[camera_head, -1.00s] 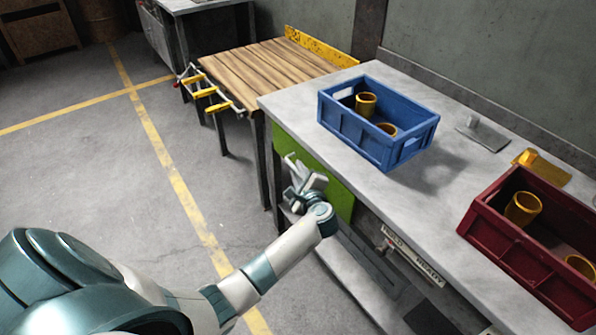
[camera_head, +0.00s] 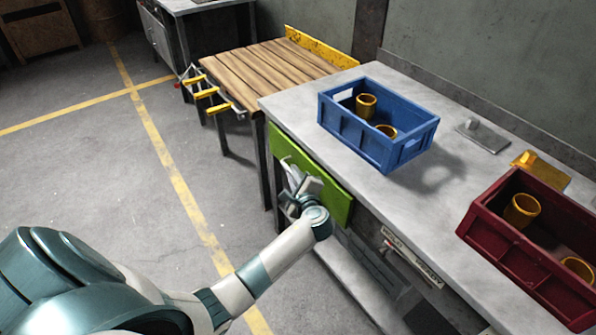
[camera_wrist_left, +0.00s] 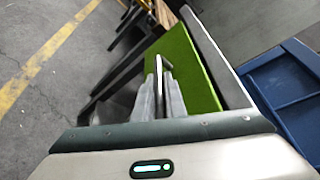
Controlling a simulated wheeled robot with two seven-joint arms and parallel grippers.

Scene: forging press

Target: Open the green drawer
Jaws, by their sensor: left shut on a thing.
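The green drawer (camera_head: 325,185) is set under the near edge of the grey-topped workbench, at its left end. Its bright green front also fills the middle of the left wrist view (camera_wrist_left: 190,65). My left gripper (camera_head: 292,170) is at this front, shut on the drawer's handle. In the left wrist view, the two fingers (camera_wrist_left: 162,85) close around a thin upright handle bar against the green panel. Most of the handle is hidden by the fingers. A dark grey strip shows between the green front and the bench edge in that view. My right gripper is out of view.
A blue crate (camera_head: 365,143) with yellow cups stands on the bench (camera_head: 300,112) above the drawer. A dark red crate (camera_head: 500,245) stands further right. A wooden-topped table (camera_head: 262,72) adjoins at the left. The floor before the drawer is open.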

